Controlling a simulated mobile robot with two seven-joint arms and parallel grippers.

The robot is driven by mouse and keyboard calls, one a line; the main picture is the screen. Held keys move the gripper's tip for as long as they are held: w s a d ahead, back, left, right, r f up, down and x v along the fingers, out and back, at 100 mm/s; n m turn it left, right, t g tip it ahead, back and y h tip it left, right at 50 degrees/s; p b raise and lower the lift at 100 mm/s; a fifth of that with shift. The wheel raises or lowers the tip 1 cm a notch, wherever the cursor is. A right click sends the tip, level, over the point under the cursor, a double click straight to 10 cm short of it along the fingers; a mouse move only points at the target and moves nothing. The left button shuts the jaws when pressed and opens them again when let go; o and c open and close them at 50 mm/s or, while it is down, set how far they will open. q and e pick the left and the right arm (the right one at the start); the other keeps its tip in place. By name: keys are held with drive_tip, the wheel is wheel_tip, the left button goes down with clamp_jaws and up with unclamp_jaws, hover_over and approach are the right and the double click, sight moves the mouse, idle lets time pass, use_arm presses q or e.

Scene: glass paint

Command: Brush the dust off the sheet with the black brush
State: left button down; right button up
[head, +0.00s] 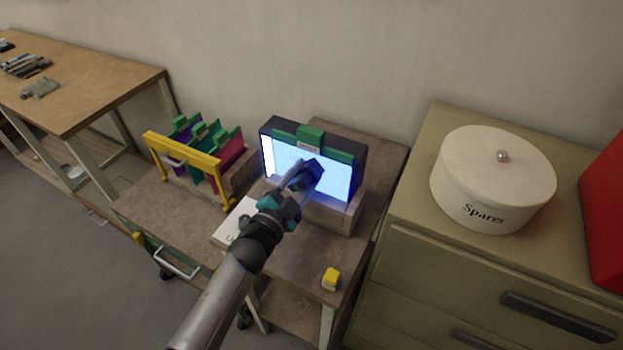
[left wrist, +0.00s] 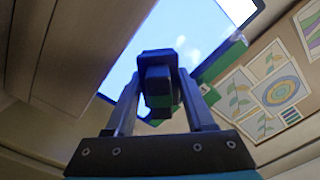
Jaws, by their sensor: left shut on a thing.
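The sheet (head: 337,182) is a bright light-blue panel standing upright in a dark frame with a green clip (head: 311,138) on top. It also shows bright in the left wrist view (left wrist: 190,30), with a few pale smudges. My left gripper (head: 303,178) is in front of the sheet, covering part of its middle. In the left wrist view, my left gripper (left wrist: 160,100) is shut on a dark block, the black brush (left wrist: 158,82). The brush's far end overlaps the sheet; I cannot tell whether it touches. My right gripper is not in view.
The frame stands on a brown cart (head: 300,250) with a yellow block (head: 331,279) near its front edge. A yellow-handled rack (head: 190,165) of coloured sheets is left. A white "Spares" tin (head: 490,185) sits on the cabinet at right. A workbench (head: 90,85) is far left.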

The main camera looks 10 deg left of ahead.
sight(288, 158)
use_arm(q)
drive_tip(key=shift+w+a, duration=0.2)
drive_tip(key=shift+a, duration=0.35)
drive_tip(key=shift+w+a, duration=0.2)
drive_tip(key=shift+a, duration=0.35)
drive_tip(key=shift+w+a, duration=0.35)
drive_tip(key=shift+a, duration=0.5)
drive_tip(key=shift+w+a, duration=0.35)
drive_tip(key=shift+a, duration=0.5)
drive_tip(key=shift+r, duration=0.1)
drive_tip(key=shift+s+a+p, duration=0.25)
drive_tip(key=shift+s+p, duration=0.05)
drive_tip(key=shift+s, duration=0.35)
drive_tip(key=shift+p+v, duration=0.7)
drive_tip(key=shift+v, duration=1.6)
drive_tip(key=p+v, duration=0.1)
drive_tip(key=v, duration=0.2)
